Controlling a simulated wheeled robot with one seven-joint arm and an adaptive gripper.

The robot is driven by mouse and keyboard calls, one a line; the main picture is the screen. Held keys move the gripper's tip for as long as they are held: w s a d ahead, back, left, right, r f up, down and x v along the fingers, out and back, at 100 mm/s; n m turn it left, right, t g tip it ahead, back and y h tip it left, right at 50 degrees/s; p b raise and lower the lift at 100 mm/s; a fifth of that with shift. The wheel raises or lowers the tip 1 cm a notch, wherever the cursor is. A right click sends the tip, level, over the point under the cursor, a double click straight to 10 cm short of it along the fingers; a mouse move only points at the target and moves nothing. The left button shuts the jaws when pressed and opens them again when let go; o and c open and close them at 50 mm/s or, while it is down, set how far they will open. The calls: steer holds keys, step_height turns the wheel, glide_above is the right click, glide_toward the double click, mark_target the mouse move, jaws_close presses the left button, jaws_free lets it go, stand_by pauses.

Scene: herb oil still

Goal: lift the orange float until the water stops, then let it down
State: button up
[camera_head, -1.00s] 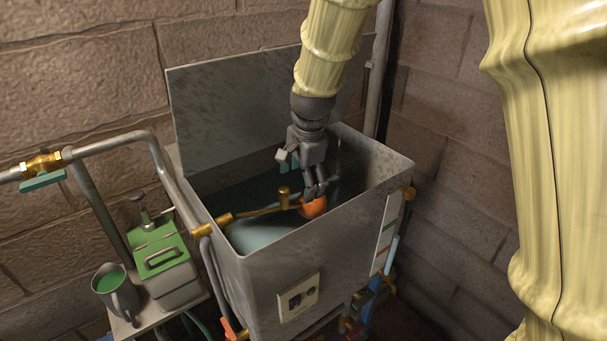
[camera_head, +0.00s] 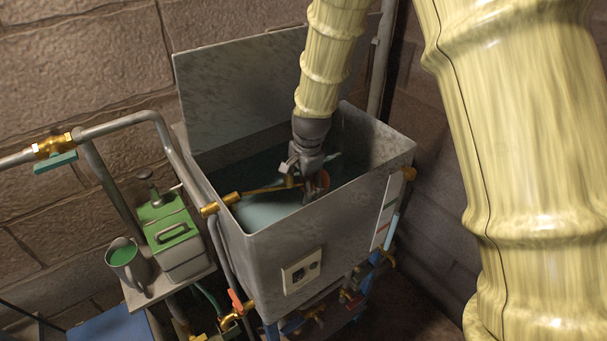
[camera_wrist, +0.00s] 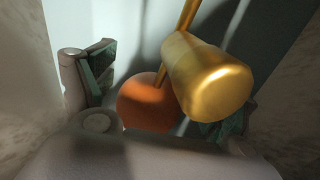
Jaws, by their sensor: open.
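The orange float (camera_head: 324,181) hangs at the end of a brass rod (camera_head: 252,192) inside the open grey tank (camera_head: 285,247). My gripper (camera_head: 312,181) reaches down into the tank at the float and hides part of it. In the wrist view, the round float (camera_wrist: 146,103) lies between the spread green-padded fingers of my open gripper (camera_wrist: 160,98). The left finger stands apart from it; the right one is mostly hidden behind a brass knob (camera_wrist: 210,78). Dark teal water (camera_head: 262,208) fills the tank's lower part. I cannot see whether water is running in.
The tank's raised lid (camera_head: 240,98) stands behind, and its walls surround my gripper closely. Left of it, a pipe with a teal-handled brass valve (camera_head: 54,150), a green-topped box (camera_head: 172,232) and a grey jug (camera_head: 126,262) stand near. An orange-handled valve (camera_head: 238,302) is below.

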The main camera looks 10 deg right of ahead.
steer(key=shift+f, duration=0.25)
steer(key=c, duration=1)
steer(key=shift+c, duration=0.3)
steer(key=shift+r, duration=0.15)
steer(key=shift+w+d+r+p, duration=0.1)
steer(key=shift+d+r+p, duration=0.05)
steer(key=shift+r+p, duration=0.9)
steer(key=shift+c, duration=0.6)
steer(key=shift+w+d+r+p, duration=0.1)
steer(key=shift+d+r+p, duration=0.1)
steer(key=shift+r, duration=0.85)
steer(key=shift+w+d+r+p, duration=0.1)
steer(key=shift+d+r, duration=0.1)
steer(key=shift+r, duration=0.8)
steer(key=shift+c, duration=0.6)
